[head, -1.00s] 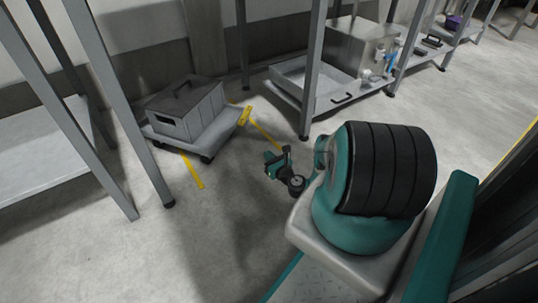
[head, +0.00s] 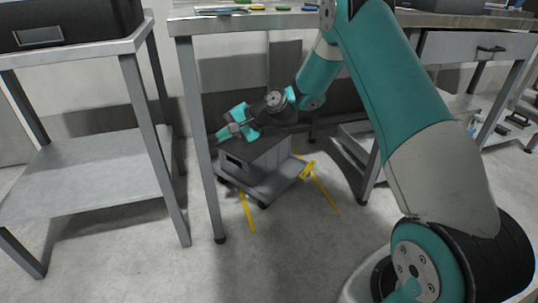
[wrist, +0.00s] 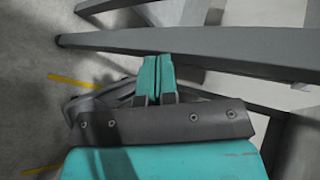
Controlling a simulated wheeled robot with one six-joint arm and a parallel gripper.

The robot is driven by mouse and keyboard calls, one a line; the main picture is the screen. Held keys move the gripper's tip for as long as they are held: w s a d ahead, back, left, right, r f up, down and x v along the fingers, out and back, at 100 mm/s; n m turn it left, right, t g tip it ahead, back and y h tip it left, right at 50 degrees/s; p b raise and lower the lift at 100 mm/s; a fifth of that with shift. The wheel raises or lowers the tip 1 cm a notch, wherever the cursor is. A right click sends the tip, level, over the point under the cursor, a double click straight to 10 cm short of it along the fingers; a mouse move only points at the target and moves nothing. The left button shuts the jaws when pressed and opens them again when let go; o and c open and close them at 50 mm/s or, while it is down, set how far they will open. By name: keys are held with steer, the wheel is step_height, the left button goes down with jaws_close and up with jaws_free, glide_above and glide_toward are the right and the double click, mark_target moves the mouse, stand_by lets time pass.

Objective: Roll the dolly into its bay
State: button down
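The dolly (head: 285,185) is a low grey wheeled platform carrying a dark-lidded grey case (head: 270,158). It stands on the floor under the bench, near its front left leg. Two yellow floor strips, left (head: 247,212) and right (head: 325,190), run out from beneath or beside it toward the front. A yellow piece (head: 307,170) is at its right front corner. My gripper (head: 226,131) is in front of or above the case's left end; contact cannot be told. In the wrist view its teal fingers (wrist: 155,78) are together with nothing visible between them, and hide part of a grey shape beyond.
The bench's front left leg (head: 201,150) stands close left of the dolly and crosses the wrist view (wrist: 200,48). A grey shelf unit (head: 80,185) is at the left. Another low shelf (head: 360,145) stands right of the dolly. The floor in front is clear.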

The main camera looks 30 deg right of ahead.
steer(key=s+a+r+n+g+p, duration=0.1)
steer(key=s+a+r+n+g, duration=0.2)
steer(key=s+a+r+n, duration=0.45)
steer(key=s+a+r+n+g+h, duration=0.1)
steer(key=s+r+n, duration=0.2)
steer(key=s, duration=0.7)
steer(key=s+a+r+n+g+h+p, duration=0.1)
steer(key=s+r+n+h, duration=0.1)
steer(key=s, duration=0.8)
steer(key=s+a+r+n+g+h+p, duration=0.1)
steer(key=s+r+n, duration=0.3)
steer(key=s, duration=0.6)
steer(key=shift+s+a+r+g+h, duration=0.2)
steer(key=shift+s+a+g+h, duration=0.1)
steer(key=shift+g+h, duration=0.25)
steer(key=c, duration=1.8)
jaws_free()
